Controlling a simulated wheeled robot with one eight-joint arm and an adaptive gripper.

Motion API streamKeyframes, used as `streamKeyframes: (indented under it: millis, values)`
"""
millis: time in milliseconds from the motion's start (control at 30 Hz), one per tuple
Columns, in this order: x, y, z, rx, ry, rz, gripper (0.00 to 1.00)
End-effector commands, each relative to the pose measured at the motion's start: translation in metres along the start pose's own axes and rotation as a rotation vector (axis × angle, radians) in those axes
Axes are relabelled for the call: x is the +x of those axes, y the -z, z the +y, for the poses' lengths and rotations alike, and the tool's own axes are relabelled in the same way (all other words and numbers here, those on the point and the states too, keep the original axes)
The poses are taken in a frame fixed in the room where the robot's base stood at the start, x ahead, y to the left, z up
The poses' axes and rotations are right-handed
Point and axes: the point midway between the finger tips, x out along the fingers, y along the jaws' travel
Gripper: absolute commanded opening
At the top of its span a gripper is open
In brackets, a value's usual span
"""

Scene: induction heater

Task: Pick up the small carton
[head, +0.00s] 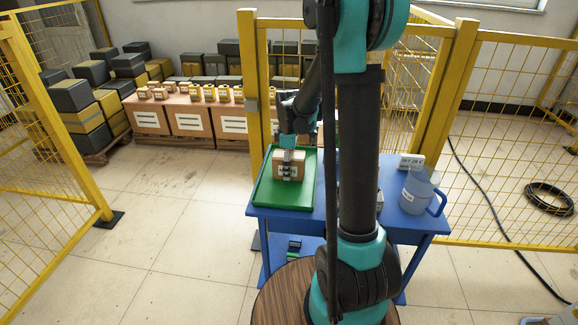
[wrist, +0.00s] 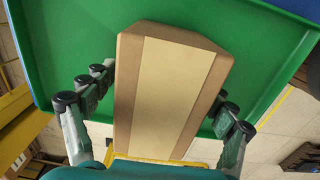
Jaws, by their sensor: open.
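The small carton (head: 289,166) is a brown box with a paler band, sitting in the green tray (head: 262,196) on the blue table. In the wrist view the carton (wrist: 170,90) fills the middle, with a wide pale strip along its top, and the tray (wrist: 75,35) lies behind it. My gripper (wrist: 155,112) is open, with one finger to the left of the carton and one to the right. A gap shows on each side, and the fingers do not appear to touch it. In the head view my gripper is right at the carton, partly hiding it.
The blue table (head: 400,223) also holds a bluish jug (head: 418,192) and a small white labelled block (head: 411,162) at the right. Yellow mesh fencing (head: 500,150) stands behind and at both sides. Stacked crates and boxes (head: 190,118) are beyond the fence. My arm hides the table's middle.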

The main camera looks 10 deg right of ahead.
Motion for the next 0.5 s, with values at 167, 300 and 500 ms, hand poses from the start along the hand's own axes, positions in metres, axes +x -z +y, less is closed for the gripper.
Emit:
streamKeyframes:
  millis: [167,300,500]
  values:
    - [-0.0003,0.0,0.0,0.0,0.0,0.0,0.78]
    - [-0.0004,0.0,0.0,0.0,0.0,0.0,0.61]
    - [-0.0005,0.0,0.0,0.0,0.0,0.0,0.36]
